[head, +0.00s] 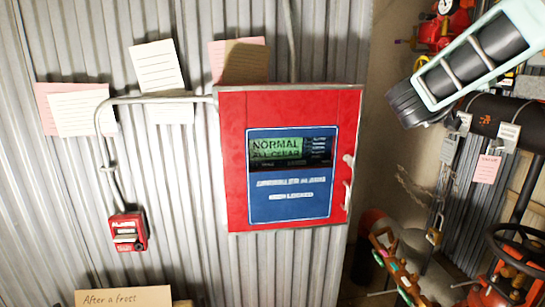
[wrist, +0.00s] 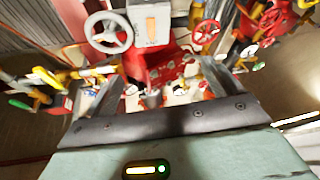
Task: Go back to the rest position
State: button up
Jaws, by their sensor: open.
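My gripper (wrist: 157,88) shows in the wrist view, with its two grey fingers spread apart and nothing between them. Behind the fingers is red pipework with valves, a grey handwheel (wrist: 109,32) and a pale box with an orange label (wrist: 151,22). I see no contact between the fingers and these parts. In the head view, part of my pale green and black arm reaches in at the upper right; the gripper's fingers do not show there.
A red alarm panel (head: 236,160) reading "NORMAL ALL CLEAR" hangs on the corrugated wall (head: 180,240). A small red alarm box (head: 128,232) is at left. Paper notes (head: 157,66) are pinned above. Valves, tags and a dark handwheel (head: 518,246) crowd the right side.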

jog(key=w+a+f+n+t+y, duration=0.4)
jog(key=a+f+n+t+y, duration=0.15)
jog(key=a+y, duration=0.45)
jog(key=w+a+f+n+t+y, duration=0.3)
jog(key=a+f+n+t+y, duration=0.35)
jog(key=a, duration=0.55)
jog(key=s+a+f+n+g+y, duration=0.2)
jog(key=s+a+f+g+y, duration=0.15)
jog(key=a, duration=0.25)
jog(key=s+a+f+n+g+y, duration=0.2)
jog(key=s+a+f+g+y, duration=0.1)
jog(key=s+a+f+y, duration=0.25)
jog(key=s+a+f+n+g, duration=0.2)
jog(key=s+a+f+g, duration=0.3)
jog(key=s, duration=0.4)
jog(key=s+d+f+n+g+h, duration=0.1)
jog(key=s+d+f+g, duration=0.2)
jog(key=s, duration=0.6)
jog(key=s+d+f+n+g+h, duration=0.1)
jog(key=s+d+f+g+h, duration=0.1)
jog(key=s, duration=0.7)
notch_tip(320, 180, down, 3)
jog(key=shift+d+r+g, duration=0.1)
jog(key=shift+d+g, duration=0.55)
jog(key=shift+d, duration=0.4)
